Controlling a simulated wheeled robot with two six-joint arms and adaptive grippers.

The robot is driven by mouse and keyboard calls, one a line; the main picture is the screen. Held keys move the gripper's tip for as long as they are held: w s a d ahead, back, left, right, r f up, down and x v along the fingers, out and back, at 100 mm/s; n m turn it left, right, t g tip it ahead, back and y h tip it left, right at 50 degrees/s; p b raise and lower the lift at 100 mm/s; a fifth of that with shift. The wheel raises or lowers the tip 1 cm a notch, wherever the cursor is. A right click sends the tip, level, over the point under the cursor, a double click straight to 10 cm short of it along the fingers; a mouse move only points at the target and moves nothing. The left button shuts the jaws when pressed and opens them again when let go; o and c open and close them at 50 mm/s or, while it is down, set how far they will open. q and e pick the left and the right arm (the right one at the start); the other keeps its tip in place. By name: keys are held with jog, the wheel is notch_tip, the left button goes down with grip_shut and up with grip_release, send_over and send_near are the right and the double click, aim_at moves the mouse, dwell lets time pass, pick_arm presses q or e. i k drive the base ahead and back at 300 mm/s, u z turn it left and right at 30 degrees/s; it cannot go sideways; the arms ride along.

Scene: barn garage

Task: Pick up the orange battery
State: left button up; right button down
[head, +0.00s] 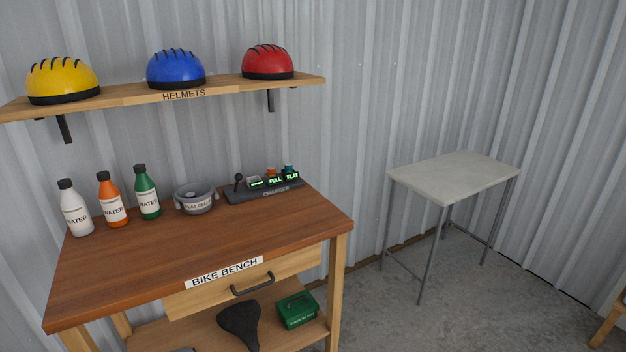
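A small orange battery (271,171) stands in the black charger (262,194) at the back right of the wooden bike bench. Only its top shows above a lit green "FULL" label. A teal battery (289,169) stands to its right over a "FLAT" label. At the charger's left is a small black knob-like thing (239,179), and beside it a dark piece with a lit label. Neither of my grippers is in view.
The bike bench (200,244) also holds several bottles and a grey bowl (195,198) left of the charger. A shelf (216,88) with three helmets overhangs the back. The bench's front is clear. A bare pale table (455,175) stands right, across open floor.

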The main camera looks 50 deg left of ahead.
aim_at(271, 170)
jog(key=z, duration=0.05)
jog(key=i, duration=1.3)
jog(key=u, duration=0.25)
jog(key=i, duration=1.15)
jog(key=u, duration=1.35)
jog(key=i, duration=0.8)
jog(key=u, duration=0.85)
